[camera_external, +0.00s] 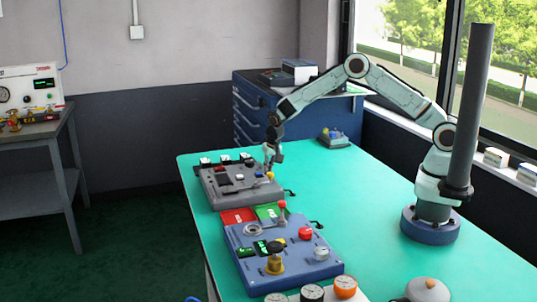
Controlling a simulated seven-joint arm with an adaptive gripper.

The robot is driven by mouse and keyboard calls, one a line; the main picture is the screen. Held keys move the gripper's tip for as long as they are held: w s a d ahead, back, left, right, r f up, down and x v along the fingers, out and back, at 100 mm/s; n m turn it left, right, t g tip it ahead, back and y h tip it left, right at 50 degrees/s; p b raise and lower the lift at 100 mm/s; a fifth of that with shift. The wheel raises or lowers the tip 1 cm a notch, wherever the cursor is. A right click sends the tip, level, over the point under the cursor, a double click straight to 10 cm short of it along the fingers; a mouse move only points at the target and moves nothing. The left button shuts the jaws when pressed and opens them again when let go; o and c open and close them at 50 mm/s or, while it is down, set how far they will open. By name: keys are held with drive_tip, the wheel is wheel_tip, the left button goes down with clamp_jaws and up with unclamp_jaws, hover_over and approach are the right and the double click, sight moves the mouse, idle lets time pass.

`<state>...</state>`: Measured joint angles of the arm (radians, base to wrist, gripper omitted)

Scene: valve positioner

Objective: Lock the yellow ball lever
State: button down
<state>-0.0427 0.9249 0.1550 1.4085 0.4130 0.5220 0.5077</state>
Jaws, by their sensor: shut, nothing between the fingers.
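A small yellow ball (270,175), which looks like the lever's knob, sits on the right part of a grey control box (213,192) on the green table. My gripper (269,165) is shut and empty, pointing down just above or beside the yellow ball. I cannot tell whether the fingers touch it. The lever's stem and its locking part are too small to make out, and so is the lever's position.
A blue control box (240,236) with a red-ball lever (282,206) and a brass knob (275,265) stands nearer the camera.

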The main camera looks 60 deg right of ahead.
drive_tip(key=shift+s+m, duration=0.15)
drive_tip(key=shift+m, duration=0.15)
drive_tip(key=m, duration=0.2)
drive_tip(key=shift+s+a+m+g+h, duration=0.3)
drive_tip(key=shift+s+a+g+h, duration=0.1)
drive_tip(key=m, duration=0.1)
drive_tip(key=s+a+m+g, duration=0.1)
drive_tip(key=m, duration=0.1)
drive_tip(key=shift+a+m+h, duration=0.1)
drive_tip(key=shift+m+h, duration=0.2)
drive_tip(key=m, duration=0.1)
drive_tip(key=a+m+g, duration=0.1)
drive_tip(key=m, duration=0.2)
drive_tip(key=shift+s+a+m, duration=0.25)
drive_tip(key=shift+a+m, duration=0.05)
drive_tip(key=shift+a, duration=0.1)
drive_tip(key=shift+a+g, duration=0.2)
drive_tip(key=shift+g, duration=0.1)
drive_tip(key=shift+a, duration=0.1)
